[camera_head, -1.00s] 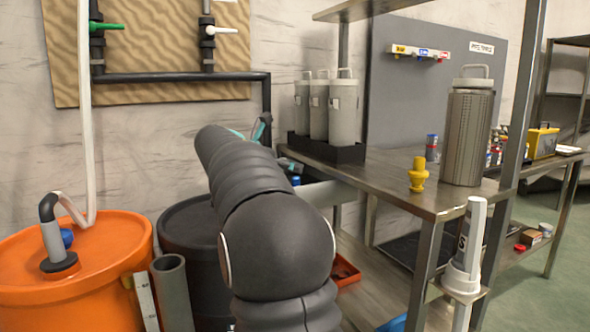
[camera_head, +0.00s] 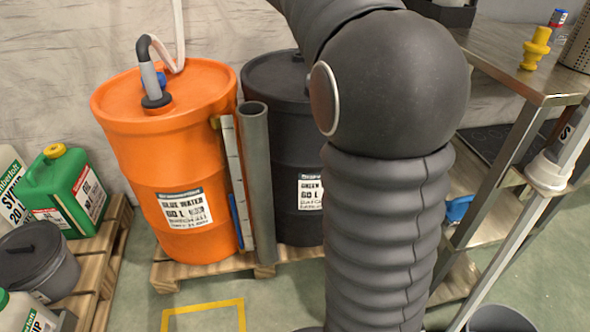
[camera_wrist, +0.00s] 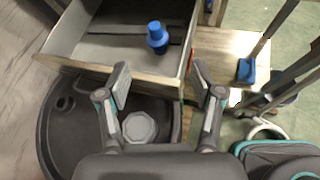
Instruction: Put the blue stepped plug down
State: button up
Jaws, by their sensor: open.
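My gripper (camera_wrist: 160,77) is open. Its two fingers are spread on either side, below the plug in the picture, with nothing between them. The plug is apart from both fingers. In the head view my gripper is out of sight and I do not see this plug or its tray.
A black drum (camera_head: 272,72) lies under my gripper; its lid (camera_wrist: 60,135) shows in the wrist view. An orange drum (camera_head: 195,85) and a grey pipe (camera_head: 258,180) stand beside it. A steel table (camera_head: 505,62) with a yellow stepped plug (camera_head: 536,48) is at right.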

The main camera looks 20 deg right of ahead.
jog(key=s+a+f+m+t+y, duration=0.4)
jog(key=s+a+f+m+y, duration=0.8)
jog(key=s+a+f+m, duration=0.5)
jog(key=s+a+f, duration=0.7)
jog(key=s+a, duration=0.2)
jog(key=s, duration=0.1)
jog(key=shift+a+m+y, duration=0.3)
jog(key=shift+a+m, duration=0.1)
